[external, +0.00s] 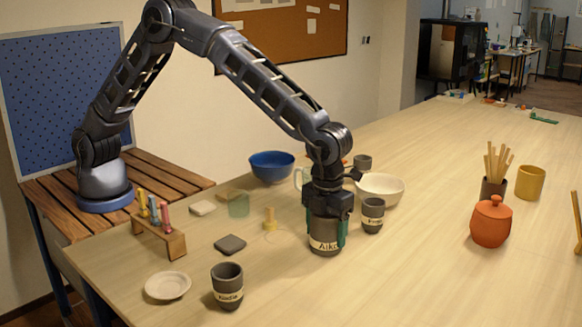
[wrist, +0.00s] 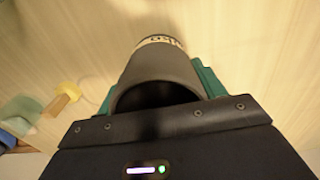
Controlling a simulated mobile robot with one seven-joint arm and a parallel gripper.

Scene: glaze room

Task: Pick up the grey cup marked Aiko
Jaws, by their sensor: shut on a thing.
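The grey cup marked Aiko (external: 324,246) stands upright on the pale wooden table, its name label facing the front. My gripper (external: 327,232) is shut on it from above, with green fingers on either side of the cup. The cup's upper part is partly hidden by the gripper in the external view. In the wrist view the cup (wrist: 158,70) lies between the green fingers (wrist: 160,88), its dark opening toward me and its label at the far end. I cannot tell whether its base touches the table.
Another grey labelled cup (external: 372,214) stands close to the right of my gripper, with a cream bowl (external: 388,190) behind it. A third grey labelled cup (external: 227,287) stands at front left by a small dish (external: 167,286). An orange jar (external: 491,222) stands at right. The front centre is clear.

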